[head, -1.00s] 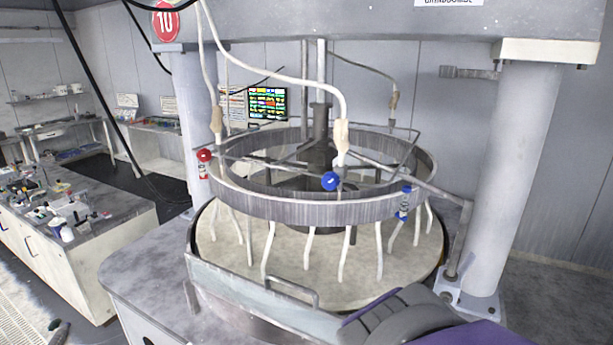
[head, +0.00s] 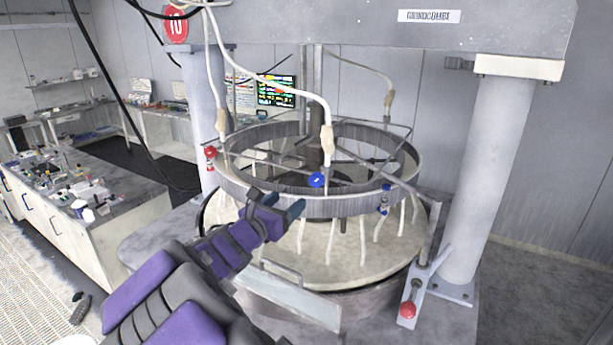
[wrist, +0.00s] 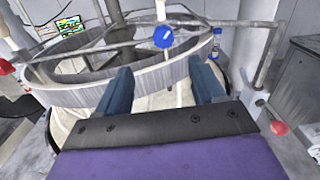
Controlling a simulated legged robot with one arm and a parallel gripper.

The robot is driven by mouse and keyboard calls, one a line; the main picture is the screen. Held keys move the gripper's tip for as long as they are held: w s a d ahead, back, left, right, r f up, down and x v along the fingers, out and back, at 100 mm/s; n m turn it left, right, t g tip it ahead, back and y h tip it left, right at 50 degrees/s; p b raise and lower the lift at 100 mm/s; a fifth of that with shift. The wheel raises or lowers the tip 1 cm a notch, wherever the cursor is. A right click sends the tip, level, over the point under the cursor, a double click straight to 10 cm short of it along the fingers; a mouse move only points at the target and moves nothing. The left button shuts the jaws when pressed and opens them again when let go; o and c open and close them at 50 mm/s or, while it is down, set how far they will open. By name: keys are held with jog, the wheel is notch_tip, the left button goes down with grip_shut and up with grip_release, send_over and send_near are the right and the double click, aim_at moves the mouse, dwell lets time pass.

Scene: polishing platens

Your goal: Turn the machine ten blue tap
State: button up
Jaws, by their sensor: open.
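In the wrist view the blue tap (wrist: 164,37) is ahead, just above and between my fingertips. My gripper (head: 285,206) is open and empty in front of the ring, to the left of and a little below the tap. It also shows in the wrist view (wrist: 163,80), with its two blue fingers apart. It looks clear of the tap.
A red tap (head: 211,152) sits on the ring's left side. A small blue-capped bottle (head: 384,199) is at its right. A red-knobbed lever (head: 407,309) stands by the right column (head: 482,175). A cluttered bench (head: 85,205) is at left.

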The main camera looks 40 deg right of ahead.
aim_at(314, 180)
jog(key=x, duration=1.5)
jog(key=shift+d, duration=0.3)
jog(key=shift+w+d+f, duration=0.1)
jog(key=shift+d, duration=0.7)
jog(key=shift+c, duration=0.2)
jog(key=shift+a, duration=0.1)
jog(key=c, duration=1)
jog(key=m+b, duration=0.2)
jog(key=b, duration=0.1)
jog(key=shift+f, duration=0.1)
jog(key=m+b, duration=0.3)
jog(key=shift+r, duration=0.25)
